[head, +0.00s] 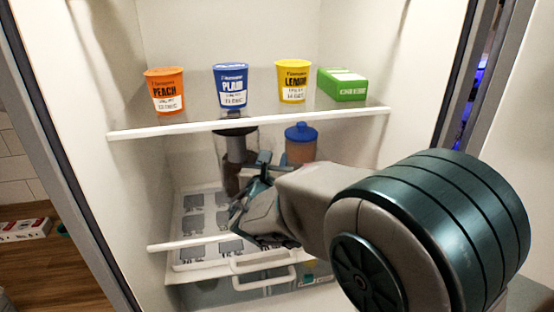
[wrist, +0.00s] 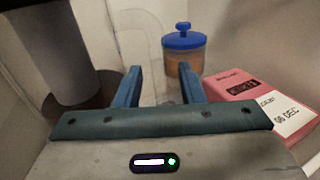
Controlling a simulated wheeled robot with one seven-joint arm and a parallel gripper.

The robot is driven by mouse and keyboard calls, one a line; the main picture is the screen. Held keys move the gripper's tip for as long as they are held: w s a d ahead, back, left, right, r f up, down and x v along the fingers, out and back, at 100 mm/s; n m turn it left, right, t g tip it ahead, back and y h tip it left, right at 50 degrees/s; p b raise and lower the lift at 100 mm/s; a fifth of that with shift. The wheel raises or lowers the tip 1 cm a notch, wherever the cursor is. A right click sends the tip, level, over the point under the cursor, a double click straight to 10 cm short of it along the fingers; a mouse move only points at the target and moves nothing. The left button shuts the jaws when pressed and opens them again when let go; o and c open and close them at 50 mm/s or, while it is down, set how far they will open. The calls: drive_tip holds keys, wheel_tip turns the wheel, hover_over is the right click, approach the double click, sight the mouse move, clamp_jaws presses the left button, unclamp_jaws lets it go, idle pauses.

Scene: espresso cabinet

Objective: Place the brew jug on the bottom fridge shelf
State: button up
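The brew jug (head: 236,145) has clear walls, a dark upper part and dark brown contents. In the head view it is inside the fridge, below the upper shelf, with its lower part partly hidden by my gripper (head: 251,182). In the wrist view the jug (wrist: 68,50) fills the left side, and a clear curved outline like its handle runs between my blue fingers (wrist: 160,75). The fingers are apart; I cannot tell whether they touch the handle. The lower fridge shelf shows by its white front edge (head: 185,244).
A blue-lidded container (head: 300,145) stands right of the jug, and a pink box (wrist: 245,95) sits close to my right finger. A white tray with grey squares (head: 190,222) lies low down. Cups, including an orange one (head: 165,90), and a green box (head: 342,85) stand on the upper shelf (head: 250,122).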

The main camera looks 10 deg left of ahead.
drive_tip(key=s+b, duration=0.2)
drive_tip(key=s, duration=0.9)
drive_tip(key=shift+d, duration=0.35)
